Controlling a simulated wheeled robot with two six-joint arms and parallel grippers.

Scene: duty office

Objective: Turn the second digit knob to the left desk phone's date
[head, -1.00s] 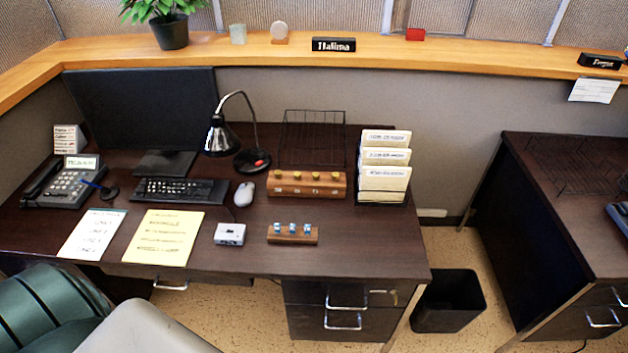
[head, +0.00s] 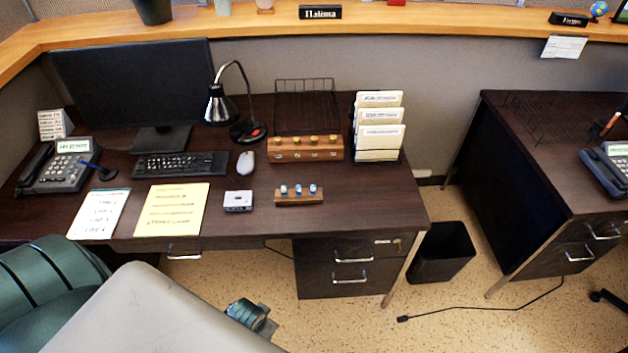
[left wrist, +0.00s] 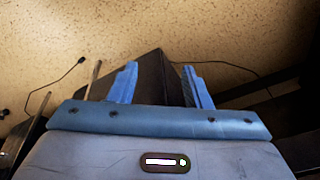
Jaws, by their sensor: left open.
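The left desk's phone (head: 58,168) stands at the left end of the desk, with a lit display (head: 73,146) whose text is too small to read. A long wooden block (head: 305,150) with several yellow knobs on top and small markings on its front sits near the back of the desk. A smaller wooden block (head: 298,195) with blue-and-white knobs lies in front of it. I cannot tell which of them bears the second digit knob. My left gripper (left wrist: 157,83) is open and empty in the left wrist view, with floor behind it. My right gripper is not in view.
A small grey device (head: 238,201), yellow sheet (head: 171,210), mouse (head: 245,162), lamp (head: 218,105), wire tray (head: 305,100) and file holder (head: 379,128) crowd the desk. A black bin (head: 442,252) stands on the floor to the right. Another phone (head: 608,168) is on the right desk.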

